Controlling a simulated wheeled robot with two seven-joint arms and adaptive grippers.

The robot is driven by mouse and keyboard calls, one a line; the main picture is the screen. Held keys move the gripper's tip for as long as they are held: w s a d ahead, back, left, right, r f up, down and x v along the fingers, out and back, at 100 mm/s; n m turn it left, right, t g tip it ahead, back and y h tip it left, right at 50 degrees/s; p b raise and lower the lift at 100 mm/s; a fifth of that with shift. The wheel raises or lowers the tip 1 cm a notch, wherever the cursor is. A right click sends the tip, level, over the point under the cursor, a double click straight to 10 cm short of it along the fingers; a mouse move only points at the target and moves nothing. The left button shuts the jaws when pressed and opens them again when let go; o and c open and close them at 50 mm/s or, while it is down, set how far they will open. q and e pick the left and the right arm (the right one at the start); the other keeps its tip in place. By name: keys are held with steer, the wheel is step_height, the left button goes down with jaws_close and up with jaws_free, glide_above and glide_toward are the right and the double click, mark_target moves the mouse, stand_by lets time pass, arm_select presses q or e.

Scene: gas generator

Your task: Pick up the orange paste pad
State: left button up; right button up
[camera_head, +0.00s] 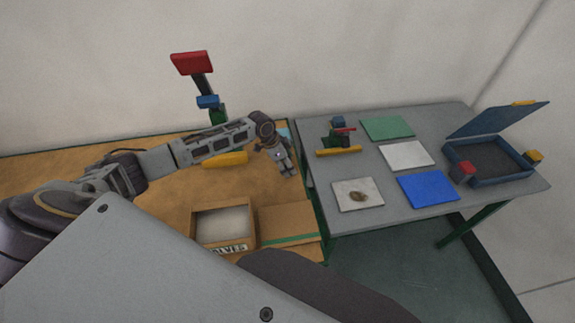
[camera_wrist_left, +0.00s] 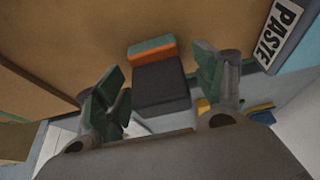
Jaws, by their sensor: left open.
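In the left wrist view, an orange pad with a green strip on top (camera_wrist_left: 152,50) lies on the brown surface. A dark block (camera_wrist_left: 160,86) sits against it, nearer the camera; I cannot tell whether they are one piece. My left gripper (camera_wrist_left: 160,68) is open, with one green-padded finger on each side of the block and pad, and nothing is clearly held. In the head view my left gripper (camera_head: 288,168) points down near the right edge of the wooden table. The pad is not discernible there. My right gripper is not in view.
A plate lettered PASTE (camera_wrist_left: 280,34) is at the upper right of the wrist view. The wooden table (camera_head: 165,200) bears an open box (camera_head: 222,251) and a yellow object (camera_head: 225,158). The grey table (camera_head: 415,213) holds coloured sheets and a blue lidded case (camera_head: 490,175).

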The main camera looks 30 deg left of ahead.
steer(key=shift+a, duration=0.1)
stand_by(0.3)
arm_select(q)
steer(key=c, duration=1.1)
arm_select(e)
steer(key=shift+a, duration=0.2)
arm_select(q)
steer(key=shift+r, duration=0.1)
steer(key=shift+r, duration=0.5)
steer(key=shift+r+b, duration=0.3)
steer(key=shift+r, duration=4.1)
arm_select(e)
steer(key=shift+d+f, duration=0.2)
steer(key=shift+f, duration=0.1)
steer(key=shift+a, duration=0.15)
arm_select(q)
steer(key=shift+n, duration=0.4)
